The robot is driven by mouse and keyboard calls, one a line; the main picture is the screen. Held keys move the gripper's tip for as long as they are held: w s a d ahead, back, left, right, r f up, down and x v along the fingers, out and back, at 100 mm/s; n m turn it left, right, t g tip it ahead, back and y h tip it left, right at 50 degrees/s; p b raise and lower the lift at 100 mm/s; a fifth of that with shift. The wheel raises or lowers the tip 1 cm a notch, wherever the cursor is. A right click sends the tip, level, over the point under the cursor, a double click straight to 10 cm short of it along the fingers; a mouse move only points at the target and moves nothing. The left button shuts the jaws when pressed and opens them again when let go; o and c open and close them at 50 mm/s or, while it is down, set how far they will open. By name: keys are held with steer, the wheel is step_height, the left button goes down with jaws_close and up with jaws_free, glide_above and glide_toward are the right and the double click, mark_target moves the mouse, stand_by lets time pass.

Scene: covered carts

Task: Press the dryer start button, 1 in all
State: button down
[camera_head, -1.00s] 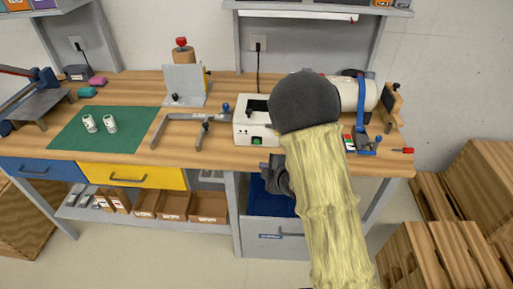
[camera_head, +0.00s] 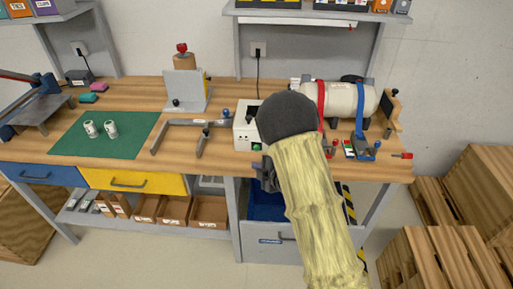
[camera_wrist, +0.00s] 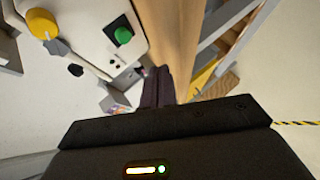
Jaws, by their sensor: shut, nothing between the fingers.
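The dryer appears as a white box (camera_head: 240,134) on the workbench, partly hidden behind my arm. Its green start button (camera_head: 257,147) shows on the front face, just left of my arm. In the wrist view the green button (camera_wrist: 123,36) stands on a dark square base on the white panel (camera_wrist: 92,52). A yellow knob (camera_wrist: 42,24) is on the same panel. My gripper (camera_wrist: 158,74) is shut and empty, apart from the button, which is up and left of the fingertips. In the head view my gripper (camera_head: 268,178) is mostly hidden below my arm.
A white cylindrical tank (camera_head: 345,98) with red and blue straps lies to the right of the dryer. A grey clamp (camera_head: 201,145) and a green mat (camera_head: 105,135) with two small cans lie to the left. Wooden crates (camera_head: 440,250) stand at the right.

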mark_target(257, 148)
steer(key=w, duration=0.3)
steer(key=shift+w, duration=0.95)
stand_by(1.2)
steer(key=shift+w+d, duration=0.1)
steer(key=shift+w, duration=0.3)
steer(key=shift+w, duration=0.5)
stand_by(0.8)
steer(key=shift+s, duration=0.15)
steer(key=shift+s+b, duration=0.4)
steer(key=shift+s, duration=0.35)
